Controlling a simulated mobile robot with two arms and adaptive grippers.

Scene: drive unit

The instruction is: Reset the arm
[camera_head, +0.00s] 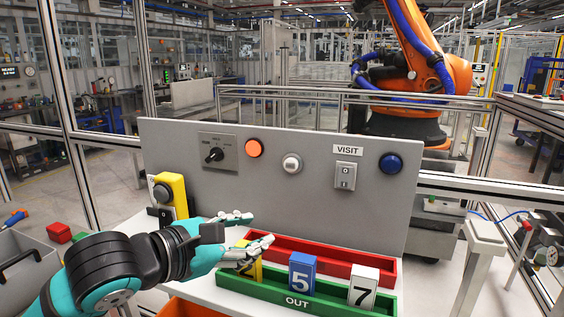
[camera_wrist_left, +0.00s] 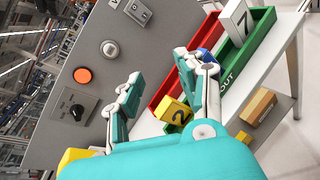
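A grey upright panel (camera_head: 320,215) carries a black rotary knob (camera_head: 214,155), an orange button (camera_head: 254,149), a white button (camera_head: 292,164), a rocker switch (camera_head: 346,175) under a VISIT label and a blue button (camera_head: 390,164). An orange industrial arm (camera_head: 455,80) stands behind the panel. My left gripper (camera_head: 255,230) is open and empty, in front of the panel's lower left part, with its fingers over the trays' left end. In the left wrist view its spread fingers (camera_wrist_left: 163,70) have nothing between them. My right gripper is not in view.
A green OUT tray (camera_head: 330,305) holds a yellow 2 block (camera_head: 252,271), partly hidden by my gripper, a blue 5 block (camera_head: 302,272) and a white 7 block (camera_head: 363,286). An empty red tray (camera_head: 340,263) lies behind it. A yellow box (camera_head: 177,192) stands left.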

